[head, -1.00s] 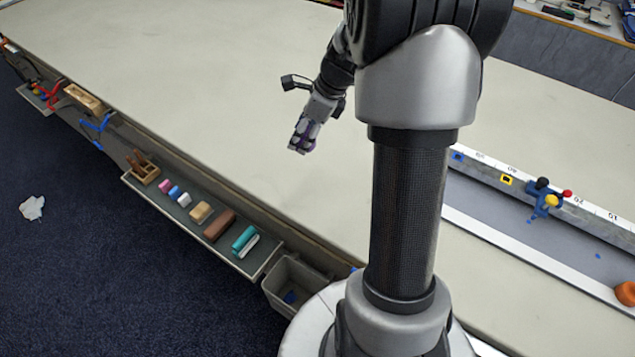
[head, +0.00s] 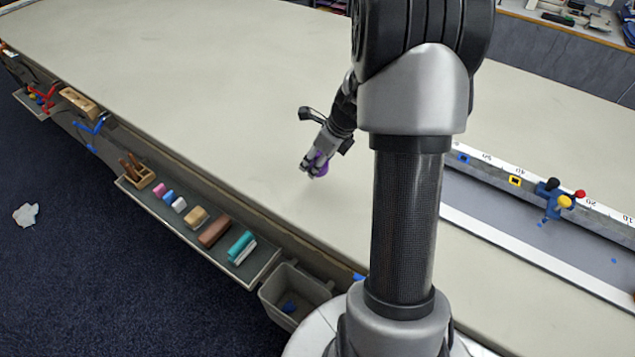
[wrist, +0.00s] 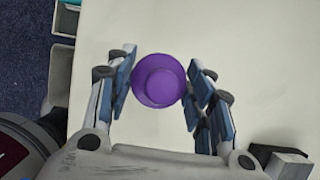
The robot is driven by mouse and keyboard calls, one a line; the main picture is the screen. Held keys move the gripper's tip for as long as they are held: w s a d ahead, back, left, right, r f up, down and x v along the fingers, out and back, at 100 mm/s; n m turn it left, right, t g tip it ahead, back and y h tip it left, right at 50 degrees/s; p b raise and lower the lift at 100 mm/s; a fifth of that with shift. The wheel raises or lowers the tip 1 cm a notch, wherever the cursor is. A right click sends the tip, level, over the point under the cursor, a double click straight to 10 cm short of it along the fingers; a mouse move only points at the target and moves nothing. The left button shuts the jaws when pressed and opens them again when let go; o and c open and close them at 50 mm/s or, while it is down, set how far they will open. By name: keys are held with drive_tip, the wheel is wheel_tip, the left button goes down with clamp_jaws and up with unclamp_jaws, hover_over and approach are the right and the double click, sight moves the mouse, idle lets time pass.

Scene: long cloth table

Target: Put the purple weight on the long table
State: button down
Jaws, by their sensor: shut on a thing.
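The purple weight (wrist: 158,80) is a round purple piece between the two fingers of my gripper (wrist: 160,90) in the wrist view. My gripper is shut on it. In the head view my gripper (head: 314,168) is over the long table (head: 210,100), with the purple weight (head: 322,168) partly hidden by the fingers. The pale cloth surface lies beneath it. I cannot tell whether the weight touches the cloth.
The cloth around my gripper is clear. A ledge (head: 160,205) with several coloured blocks and a grey bin (head: 292,290) hang along the near edge. To the right lies a track with a numbered scale (head: 500,172), with a blue piece with coloured knobs (head: 555,198) on it.

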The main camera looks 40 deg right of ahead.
drive_tip(key=shift+f+b, duration=1.6)
drive_tip(key=shift+f, duration=1.8)
drive_tip(key=shift+f, duration=0.15)
drive_tip(key=c, duration=0.8)
unclamp_jaws()
drive_tip(key=shift+o, duration=0.2)
